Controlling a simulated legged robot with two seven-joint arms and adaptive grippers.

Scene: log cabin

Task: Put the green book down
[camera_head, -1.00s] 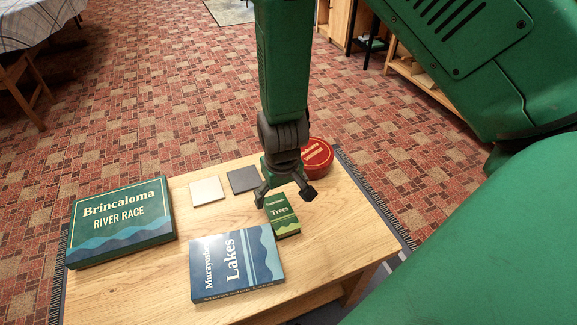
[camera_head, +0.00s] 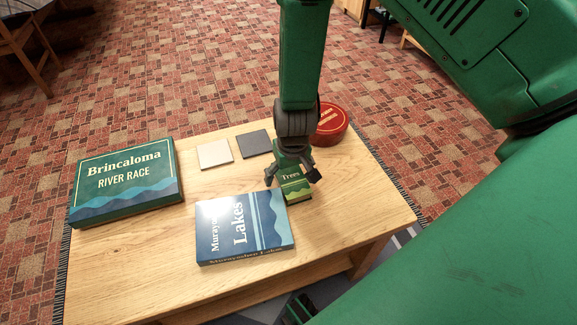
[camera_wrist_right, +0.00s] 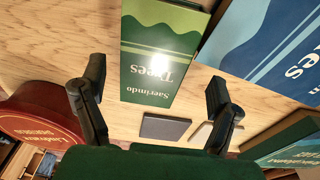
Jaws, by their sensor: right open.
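The green book (camera_head: 297,193), titled "Trees", lies flat on the wooden table (camera_head: 150,262), to the right of the blue "Lakes" book. In the right wrist view the green book (camera_wrist_right: 160,58) lies face up, with its near end between my spread fingers. My right gripper (camera_head: 292,178) is open over the far part of the book, one finger to each side, and hides part of its cover. In the right wrist view the right gripper (camera_wrist_right: 155,82) holds nothing. I cannot tell how high the fingertips are above the table. My left gripper is not in view.
The blue "Lakes" book (camera_head: 245,228) is close on the left. A red round tin (camera_head: 331,121) stands behind the gripper. Pale (camera_head: 214,153) and dark (camera_head: 254,144) square tiles and the "Brincaloma" box (camera_head: 125,180) lie further left. The table's front and right are clear.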

